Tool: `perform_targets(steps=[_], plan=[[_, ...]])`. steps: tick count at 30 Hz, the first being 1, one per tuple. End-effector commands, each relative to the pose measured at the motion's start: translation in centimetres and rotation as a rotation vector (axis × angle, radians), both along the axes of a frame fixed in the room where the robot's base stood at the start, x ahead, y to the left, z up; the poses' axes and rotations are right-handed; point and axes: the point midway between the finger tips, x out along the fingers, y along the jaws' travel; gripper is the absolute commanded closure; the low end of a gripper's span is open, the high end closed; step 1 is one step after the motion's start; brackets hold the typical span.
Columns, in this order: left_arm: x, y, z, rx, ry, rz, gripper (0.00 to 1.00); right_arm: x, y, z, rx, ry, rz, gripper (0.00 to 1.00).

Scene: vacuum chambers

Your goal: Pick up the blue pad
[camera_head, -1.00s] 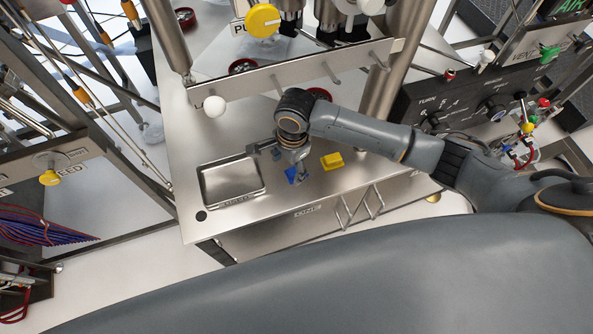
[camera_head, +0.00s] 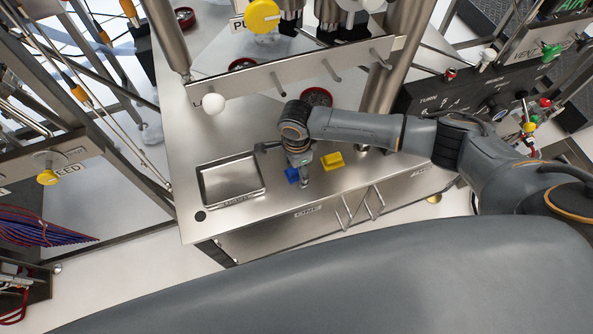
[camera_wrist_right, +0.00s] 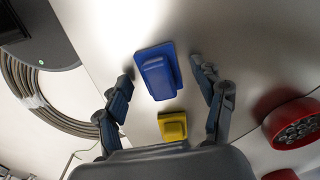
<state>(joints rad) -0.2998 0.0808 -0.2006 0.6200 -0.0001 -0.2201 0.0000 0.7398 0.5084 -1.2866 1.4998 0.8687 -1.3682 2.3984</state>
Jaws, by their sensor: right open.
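The blue pad (camera_head: 291,175) lies on the steel table, partly hidden behind my right gripper in the head view. In the right wrist view the blue pad (camera_wrist_right: 157,72) is a flat blue plate with a raised block, lying between the two fingers. My right gripper (camera_head: 299,172) is low over the table at the pad. It also shows in the right wrist view (camera_wrist_right: 163,79), with its fingers spread on either side of the pad and a gap to each. My left gripper is not in view.
A yellow pad (camera_head: 332,161) lies just right of the blue one and shows nearer the palm in the wrist view (camera_wrist_right: 172,126). A shallow steel tray (camera_head: 232,198) is set to the left. A rail with pegs (camera_head: 290,72) stands behind. A red round part (camera_wrist_right: 294,124) is at the right.

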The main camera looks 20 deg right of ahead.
Motion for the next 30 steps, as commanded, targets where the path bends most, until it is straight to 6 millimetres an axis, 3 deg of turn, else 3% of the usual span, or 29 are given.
perform_targets(steps=[3, 9, 11, 23, 30], plan=[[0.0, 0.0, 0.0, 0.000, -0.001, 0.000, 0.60, 0.0, 0.0, 0.0, 0.000, 0.000, 0.001, 0.33], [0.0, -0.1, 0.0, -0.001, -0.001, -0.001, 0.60, 0.0, 0.0, 0.1, 0.000, 0.000, 0.001, 0.74], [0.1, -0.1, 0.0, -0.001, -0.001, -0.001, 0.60, 0.0, 0.0, 0.1, 0.000, 0.000, 0.001, 0.82], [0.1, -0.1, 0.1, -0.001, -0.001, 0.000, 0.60, 0.0, 0.0, 0.5, 0.000, 0.000, 0.001, 0.82], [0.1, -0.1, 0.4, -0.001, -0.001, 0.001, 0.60, 0.1, 0.1, 2.9, 0.003, -0.002, 0.001, 0.82]])
